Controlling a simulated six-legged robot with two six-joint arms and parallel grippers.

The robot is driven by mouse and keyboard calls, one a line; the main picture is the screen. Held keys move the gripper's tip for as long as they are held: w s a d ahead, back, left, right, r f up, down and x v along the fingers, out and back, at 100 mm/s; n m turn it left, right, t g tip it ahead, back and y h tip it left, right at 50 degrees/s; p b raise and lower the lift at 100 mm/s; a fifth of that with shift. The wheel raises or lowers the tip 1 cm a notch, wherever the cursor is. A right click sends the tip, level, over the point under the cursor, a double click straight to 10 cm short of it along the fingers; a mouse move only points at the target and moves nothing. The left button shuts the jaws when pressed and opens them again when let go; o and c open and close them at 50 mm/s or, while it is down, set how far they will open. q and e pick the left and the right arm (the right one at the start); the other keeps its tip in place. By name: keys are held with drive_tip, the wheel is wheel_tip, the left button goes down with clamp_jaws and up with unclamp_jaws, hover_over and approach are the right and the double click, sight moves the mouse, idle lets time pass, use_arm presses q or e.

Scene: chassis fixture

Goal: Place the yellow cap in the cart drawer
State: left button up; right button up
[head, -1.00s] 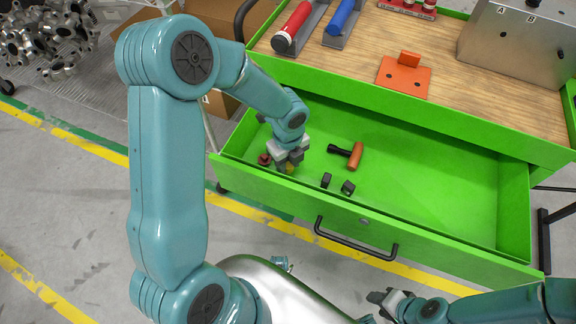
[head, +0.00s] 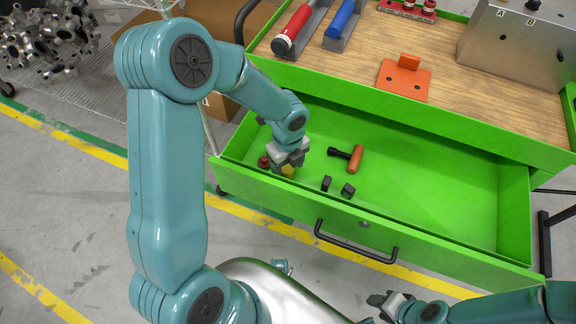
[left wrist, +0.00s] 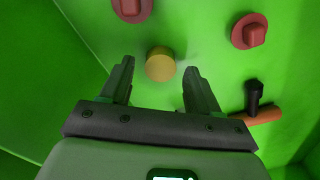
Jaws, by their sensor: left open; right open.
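The yellow cap (left wrist: 160,64) lies in the open green drawer (head: 430,190). In the left wrist view it sits just beyond and between my left fingertips, apart from both fingers. In the head view the yellow cap (head: 287,170) shows under my left gripper, partly hidden by it. My left gripper (head: 290,162) is open, low inside the left end of the drawer; its two spread fingers also show in the left wrist view (left wrist: 158,80). My right gripper (head: 380,304) is open and empty, outside the drawer near the bottom of the head view.
Two red knobbed pieces show in the left wrist view, one at right (left wrist: 249,31). The drawer's right half is clear. An orange bracket (head: 404,77) stands on the cart top.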

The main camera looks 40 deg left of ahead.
sight(288, 170)
use_arm(q)
wheel_tip(288, 170, up, 11)
drive_tip(key=p, duration=0.2)
drive_tip(key=shift+f, duration=0.2)
